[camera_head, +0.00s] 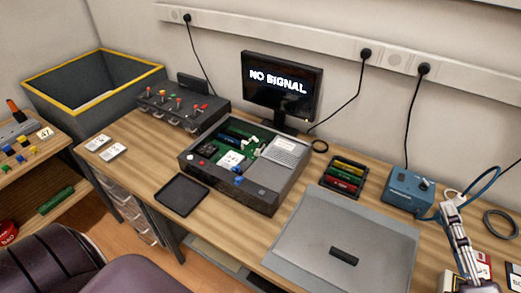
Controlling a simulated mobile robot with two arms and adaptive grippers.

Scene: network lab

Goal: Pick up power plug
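My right gripper (453,206) reaches up from the bottom right, in front of the blue box. Its fingertips are close to a small white piece (452,194) beside a blue cable (484,183). I cannot tell whether the fingers touch it or are shut on it. Black power plugs sit in the wall strip: one at the upper left (187,18), one right of the monitor (366,54) and one farther right (424,69). Black cords hang from them. No loose power plug is clearly visible. My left gripper is not in view.
The desk holds an open computer case (282,198), a monitor (283,87) reading "NO SIGNAL", a blue box (407,188), a grey panel (305,245), a black tray (182,194) and a switch panel (165,109). A yellow-rimmed bin (140,74) stands left. A chair (60,265) is in front.

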